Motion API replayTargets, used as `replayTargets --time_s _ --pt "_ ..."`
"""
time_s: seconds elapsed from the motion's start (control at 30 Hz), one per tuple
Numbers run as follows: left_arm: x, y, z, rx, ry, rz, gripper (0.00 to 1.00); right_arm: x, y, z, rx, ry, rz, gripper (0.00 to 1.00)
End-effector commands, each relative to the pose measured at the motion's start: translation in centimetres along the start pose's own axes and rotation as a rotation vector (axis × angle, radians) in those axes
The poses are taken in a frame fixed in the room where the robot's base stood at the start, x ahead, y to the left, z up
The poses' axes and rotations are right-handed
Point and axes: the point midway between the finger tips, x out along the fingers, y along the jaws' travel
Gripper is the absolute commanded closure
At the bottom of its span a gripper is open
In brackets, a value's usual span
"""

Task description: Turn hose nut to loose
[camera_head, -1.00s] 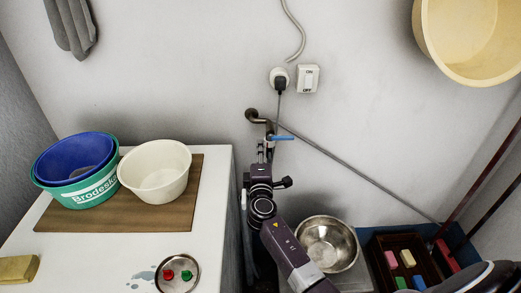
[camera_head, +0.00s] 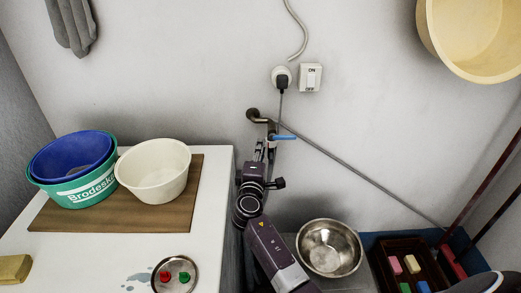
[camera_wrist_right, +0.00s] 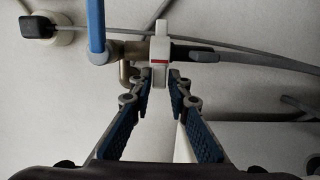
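The hose nut (camera_wrist_right: 160,48) is a white collar with a red mark in the right wrist view. It sits on the brass tap outlet (camera_wrist_right: 127,50), and the grey hose (camera_wrist_right: 235,58) runs right from it. The tap's blue lever (camera_wrist_right: 96,28) stands left of the nut; it also shows in the head view (camera_head: 284,137). My right gripper (camera_wrist_right: 161,80) is open, with its fingertips just short of the nut and a gap between them. In the head view my right gripper (camera_head: 265,153) is below the tap (camera_head: 262,119). My left gripper is out of view.
A white counter (camera_head: 75,255) at left holds basins on a brown board (camera_head: 120,215) and a round dish with red and green knobs. A steel bowl (camera_head: 329,247) and a dark crate (camera_head: 388,248) stand at right. A plugged socket (camera_head: 281,76) is above the tap.

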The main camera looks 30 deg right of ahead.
Motion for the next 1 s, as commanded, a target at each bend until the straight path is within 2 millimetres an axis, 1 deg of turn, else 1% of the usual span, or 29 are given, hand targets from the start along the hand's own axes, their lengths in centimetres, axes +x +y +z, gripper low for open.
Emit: replayTargets --time_s 0.03,0.1,0.37,0.47,0.57,0.67,0.8,0.9,1.0 --pt "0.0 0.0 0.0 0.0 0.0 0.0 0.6 0.0 0.0 0.0 0.0 0.0 0.0 0.76" --pt "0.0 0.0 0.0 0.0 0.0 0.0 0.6 0.0 0.0 0.0 0.0 0.0 0.0 0.7" --pt "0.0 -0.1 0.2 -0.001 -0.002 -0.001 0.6 -0.1 0.0 0.0 0.0 0.001 0.001 0.7" --pt "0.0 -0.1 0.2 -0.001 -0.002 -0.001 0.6 -0.6 0.0 -0.1 0.001 0.002 0.001 0.7" --pt "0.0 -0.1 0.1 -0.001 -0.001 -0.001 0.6 -1.9 -0.1 -0.1 0.001 0.002 0.0 0.7" --pt "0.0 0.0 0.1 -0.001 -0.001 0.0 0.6 -3.9 -0.1 -0.1 0.001 0.003 -0.001 0.7" --pt "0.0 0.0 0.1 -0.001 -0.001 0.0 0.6 -7.1 -0.2 0.0 0.0 0.003 -0.003 0.7" --pt "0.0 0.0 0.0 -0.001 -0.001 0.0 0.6 -9.0 -0.1 0.0 0.001 0.001 -0.002 0.7" --pt "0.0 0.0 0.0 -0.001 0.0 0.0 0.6 -10.5 -0.1 0.0 -0.001 0.002 -0.001 0.7"
